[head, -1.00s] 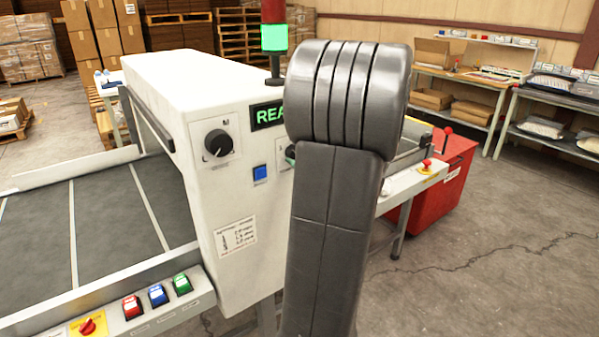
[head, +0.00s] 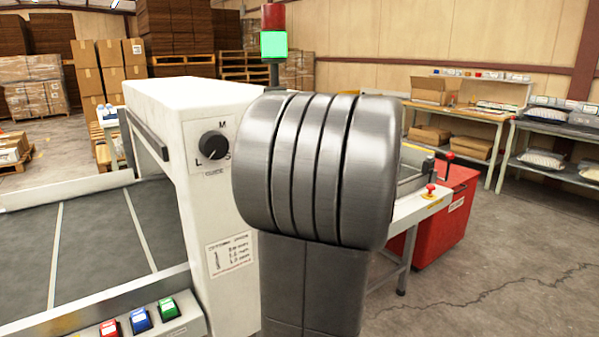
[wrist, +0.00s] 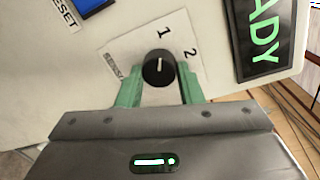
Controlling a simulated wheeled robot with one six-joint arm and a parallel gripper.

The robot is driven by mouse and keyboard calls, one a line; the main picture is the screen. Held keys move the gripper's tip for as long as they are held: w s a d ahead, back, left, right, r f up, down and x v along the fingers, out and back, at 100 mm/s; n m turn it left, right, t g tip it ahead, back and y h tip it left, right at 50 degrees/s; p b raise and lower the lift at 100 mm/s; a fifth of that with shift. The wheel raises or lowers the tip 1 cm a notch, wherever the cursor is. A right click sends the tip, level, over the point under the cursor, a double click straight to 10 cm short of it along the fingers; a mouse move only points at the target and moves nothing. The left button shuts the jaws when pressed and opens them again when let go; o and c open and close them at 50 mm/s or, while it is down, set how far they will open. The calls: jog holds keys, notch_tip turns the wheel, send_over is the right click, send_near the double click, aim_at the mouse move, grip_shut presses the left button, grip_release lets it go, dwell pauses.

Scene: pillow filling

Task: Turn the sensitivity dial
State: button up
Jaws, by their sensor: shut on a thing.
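A small black dial (wrist: 159,68) with a white pointer line sits on a white label plate (wrist: 125,48) marked 1 and 2 in the wrist view. Its small side text is too blurred to read. The pointer line points up in the picture, roughly between the direction of the two numbers. My gripper (wrist: 160,88) has its green fingers on both sides of this dial, shut on it. In the head view my grey arm hides the small dial and the gripper.
The white machine housing (head: 195,110) carries a larger black dial (head: 212,145) marked L, M and S. The wrist view shows a green-lit READY display (wrist: 265,40) and a blue button (wrist: 92,5) beside RESET. A red cabinet (head: 447,215) stands to the right.

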dwell(0.3)
jog(key=o, duration=1)
jog(key=shift+c, duration=0.2)
jog(key=v, duration=1.3)
jog(key=shift+s+d, duration=0.2)
jog(key=shift+s, duration=0.15)
jog(key=shift+w+a, duration=0.1)
jog(key=x, duration=1.3)
jog(key=shift+w+a, duration=0.15)
jog(key=shift+w, duration=0.15)
jog(key=shift+s, duration=0.1)
